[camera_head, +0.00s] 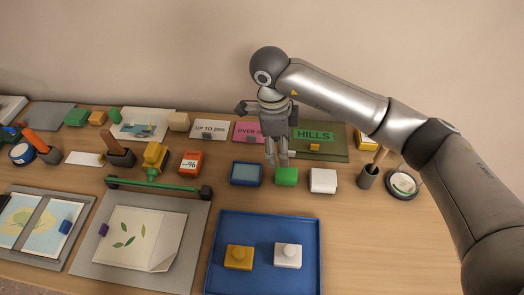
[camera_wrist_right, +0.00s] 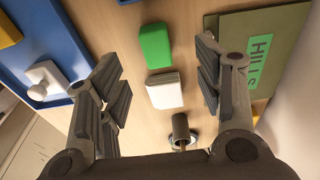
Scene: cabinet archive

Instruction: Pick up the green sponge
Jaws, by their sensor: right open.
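A green sponge (camera_head: 286,176), a small block, lies on the wooden table between a blue-rimmed pad and a white block. It also shows in the right wrist view (camera_wrist_right: 155,46), between the gripper's fingers and toward the top. My right gripper (camera_head: 277,160) points down just above and behind the sponge, slightly to its left. Whether a fingertip touches the sponge is unclear. My left gripper is not in view.
The white block (camera_head: 323,181) lies close right of the sponge, and the blue pad (camera_head: 246,173) close left. A blue tray (camera_head: 262,218) is in front. A green "HILLS" folder (camera_head: 337,153) lies behind. A dark cup (camera_head: 368,177) stands at right. Free table lies at front right.

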